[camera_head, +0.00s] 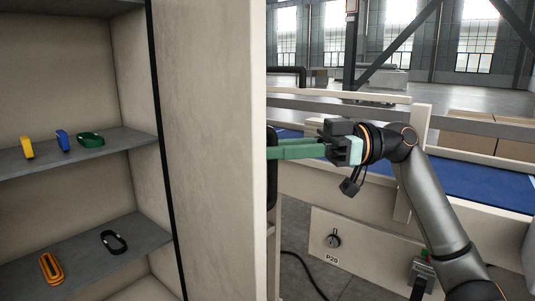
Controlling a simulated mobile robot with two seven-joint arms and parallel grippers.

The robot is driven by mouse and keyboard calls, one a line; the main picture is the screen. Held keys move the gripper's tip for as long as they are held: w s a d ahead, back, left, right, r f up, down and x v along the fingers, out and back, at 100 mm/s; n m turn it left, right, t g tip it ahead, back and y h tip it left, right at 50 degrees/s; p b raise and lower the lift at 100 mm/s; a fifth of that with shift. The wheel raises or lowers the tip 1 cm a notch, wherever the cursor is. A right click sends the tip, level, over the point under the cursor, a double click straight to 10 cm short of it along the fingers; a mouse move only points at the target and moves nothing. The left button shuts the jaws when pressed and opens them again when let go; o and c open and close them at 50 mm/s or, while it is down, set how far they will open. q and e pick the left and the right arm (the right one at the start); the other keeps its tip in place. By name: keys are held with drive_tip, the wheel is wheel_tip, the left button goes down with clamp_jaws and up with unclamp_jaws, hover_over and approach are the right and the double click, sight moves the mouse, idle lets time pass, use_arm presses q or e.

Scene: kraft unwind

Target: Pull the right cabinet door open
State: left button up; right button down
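The right cabinet door (208,150) is a tall beige panel standing open beside the cabinet shelves, with one broad face toward me. Part of a black handle (271,185) shows just past the door's right edge. My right gripper (275,150) reaches in from the right with its green fingers pointing left at this handle. The fingertips meet the door's edge in the picture and are partly hidden there, so I cannot tell whether they grip the handle. My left gripper is not in view.
Cabinet shelves (85,146) at left hold a yellow item (27,147), a blue item (62,140), a green ring (91,139), an orange ring (50,268) and a black ring (114,242). A beige-framed machine with a blue belt (470,182) stands behind my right arm.

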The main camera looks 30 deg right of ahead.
sight(264, 85)
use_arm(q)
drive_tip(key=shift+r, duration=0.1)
use_arm(e)
drive_tip(key=shift+w+d, duration=0.1)
drive_tip(key=shift+w, duration=0.05)
drive_tip(key=c, duration=0.8)
unclamp_jaws()
